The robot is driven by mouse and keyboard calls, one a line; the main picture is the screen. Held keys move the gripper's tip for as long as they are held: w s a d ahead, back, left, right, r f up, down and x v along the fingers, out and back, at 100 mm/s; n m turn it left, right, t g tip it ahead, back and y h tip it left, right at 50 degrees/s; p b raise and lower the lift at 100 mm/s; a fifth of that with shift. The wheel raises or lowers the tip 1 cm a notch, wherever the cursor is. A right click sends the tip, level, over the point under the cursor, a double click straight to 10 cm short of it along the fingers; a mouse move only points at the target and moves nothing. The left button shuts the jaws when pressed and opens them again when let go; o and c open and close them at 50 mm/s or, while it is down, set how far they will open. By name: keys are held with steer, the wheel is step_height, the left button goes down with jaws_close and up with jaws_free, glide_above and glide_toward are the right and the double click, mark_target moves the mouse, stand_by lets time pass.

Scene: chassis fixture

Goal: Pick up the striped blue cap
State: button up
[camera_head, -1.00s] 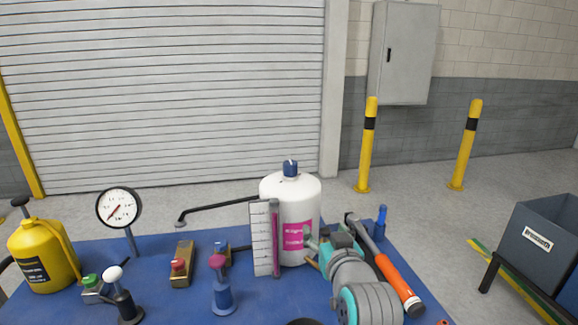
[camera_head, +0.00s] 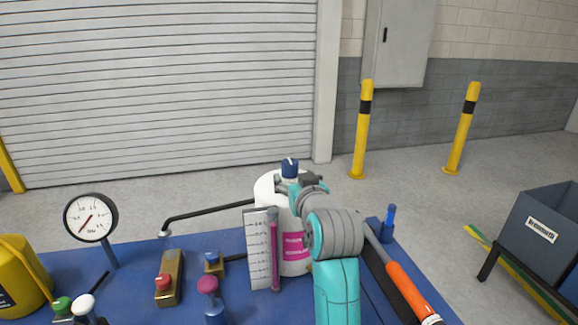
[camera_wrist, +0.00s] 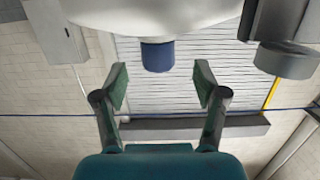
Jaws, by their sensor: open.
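The striped blue cap (camera_head: 289,168) sits on top of the white bottle (camera_head: 268,190) and shows a pale mark on its upper side. In the wrist view the picture is inverted, and the plain blue side of the cap (camera_wrist: 158,56) hangs from the bottle (camera_wrist: 160,18). My gripper (camera_wrist: 161,84) is open and empty. The cap lies between the lines of its two fingers, just beyond the tips. In the head view my gripper (camera_head: 287,186) is at the bottle's shoulder, a little below the cap, and my wrist hides part of the bottle.
A ruled upright plate (camera_head: 258,250) stands before the bottle. An orange-handled hammer (camera_head: 405,287) lies to the right, near a small blue bottle (camera_head: 389,222). A dial gauge (camera_head: 90,217), a black bent rod (camera_head: 210,213) and a yellow can (camera_head: 20,275) are to the left.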

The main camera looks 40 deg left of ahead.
mark_target(292, 172)
steer(key=shift+x, duration=3.3)
steer(key=shift+w+d, duration=0.1)
steer(key=c, duration=1.1)
steer(key=shift+r, duration=0.1)
step_height(292, 172, up, 10)
steer(key=shift+f, duration=0.1)
